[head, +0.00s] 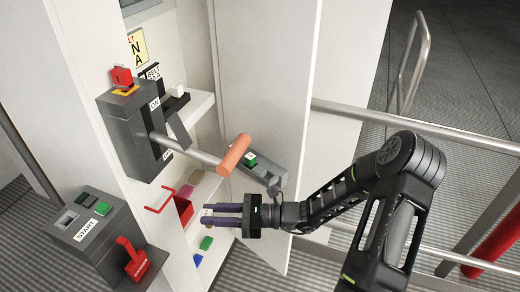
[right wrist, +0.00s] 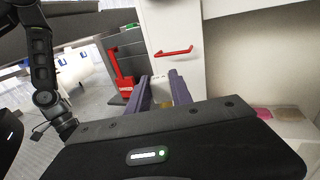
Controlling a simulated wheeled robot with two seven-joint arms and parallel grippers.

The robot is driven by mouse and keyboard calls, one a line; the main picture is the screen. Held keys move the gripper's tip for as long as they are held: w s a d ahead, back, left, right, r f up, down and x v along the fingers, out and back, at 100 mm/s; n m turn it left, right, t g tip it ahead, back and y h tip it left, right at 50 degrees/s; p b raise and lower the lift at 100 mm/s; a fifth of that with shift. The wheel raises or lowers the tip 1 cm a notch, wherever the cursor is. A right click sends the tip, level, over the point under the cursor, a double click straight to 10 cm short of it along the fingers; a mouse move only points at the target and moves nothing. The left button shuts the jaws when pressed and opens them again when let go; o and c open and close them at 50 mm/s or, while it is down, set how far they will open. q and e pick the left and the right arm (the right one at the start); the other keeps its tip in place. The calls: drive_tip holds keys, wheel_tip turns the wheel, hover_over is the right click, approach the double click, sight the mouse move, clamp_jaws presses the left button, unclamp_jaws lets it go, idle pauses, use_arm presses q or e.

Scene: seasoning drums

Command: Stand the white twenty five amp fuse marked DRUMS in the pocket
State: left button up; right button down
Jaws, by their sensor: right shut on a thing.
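My right gripper (head: 208,214) reaches left in front of the open cabinet, its two purple fingers shut on a small white fuse (head: 207,211). Most of the fuse is hidden by the fingers, and no marking is readable. In the right wrist view the fingers (right wrist: 162,88) point away from the camera, with a little white between their tips. A grey holder (head: 266,178) on the inside of the cabinet door carries a green fuse (head: 250,159). I cannot tell which opening is the pocket. Another white block (head: 178,91) sits on a dark bracket by the switch box. My left gripper is not in view.
A grey switch box (head: 140,130) has a lever with an orange handle (head: 233,154) jutting above my right gripper. On the cabinet floor are a red bin (head: 184,209) and a green block (head: 206,243). A START box (head: 85,235) stands lower left. A rail (head: 420,128) runs right.

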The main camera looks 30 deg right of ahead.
drive_tip(key=w+d+f+m+t+h+b, duration=0.3)
drive_tip(key=w+d+t+h+b, duration=0.15)
drive_tip(key=d+b, duration=0.45)
drive_tip(key=w+d+r+m+t+h+b, duration=0.1)
drive_tip(key=d+r+m+h+b, duration=0.1)
drive_tip(key=d+r, duration=0.2)
drive_tip(key=w+d+r+m+t+h+b, duration=0.1)
drive_tip(key=d+r, duration=0.4)
drive_tip(key=d, duration=0.5)
drive_tip(key=m+h+b, duration=0.1)
drive_tip(key=m+h, duration=0.1)
drive_tip(key=shift+w+d+r+h+b, duration=0.2)
drive_tip(key=shift+d+r+h+b, duration=0.1)
drive_tip(key=shift+d+h, duration=0.05)
